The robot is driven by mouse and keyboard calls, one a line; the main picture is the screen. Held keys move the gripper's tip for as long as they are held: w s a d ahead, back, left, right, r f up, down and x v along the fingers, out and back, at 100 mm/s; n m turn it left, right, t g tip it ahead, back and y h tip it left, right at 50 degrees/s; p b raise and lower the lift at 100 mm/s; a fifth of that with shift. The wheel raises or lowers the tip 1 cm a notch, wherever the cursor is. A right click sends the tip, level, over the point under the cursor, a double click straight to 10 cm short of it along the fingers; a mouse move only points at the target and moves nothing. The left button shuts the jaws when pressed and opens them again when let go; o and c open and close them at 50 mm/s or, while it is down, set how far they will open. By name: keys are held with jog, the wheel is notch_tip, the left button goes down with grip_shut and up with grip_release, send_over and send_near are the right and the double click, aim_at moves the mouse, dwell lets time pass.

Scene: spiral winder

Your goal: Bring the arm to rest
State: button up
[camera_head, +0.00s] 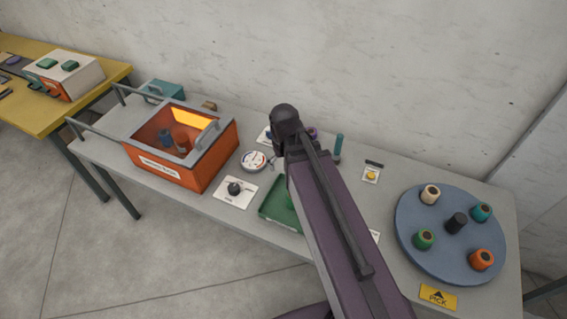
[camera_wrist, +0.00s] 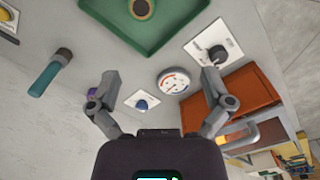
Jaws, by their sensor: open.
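My arm (camera_head: 335,215) reaches from the bottom edge of the head view up over the middle of the grey bench, ending in a dark rounded joint near the wall. My gripper (camera_wrist: 161,78) shows in the wrist view with its two grey fingers spread wide. Nothing is between the fingers. They are over the bench, with a round gauge (camera_wrist: 173,80) and a blue button (camera_wrist: 141,104) seen in the gap between them. In the head view I cannot make out the fingers; the arm hides part of the bench.
A green tray (camera_head: 268,212) holds a spool, visible in the wrist view. An orange glowing box (camera_head: 168,172) stands left, beside a knob panel (camera_head: 235,192). A blue turntable (camera_head: 450,260) with several spools lies right.

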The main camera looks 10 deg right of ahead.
jog(key=shift+s+d+m, duration=0.9)
jog(key=shift+s+d, duration=0.2)
jog(key=shift+d, duration=0.05)
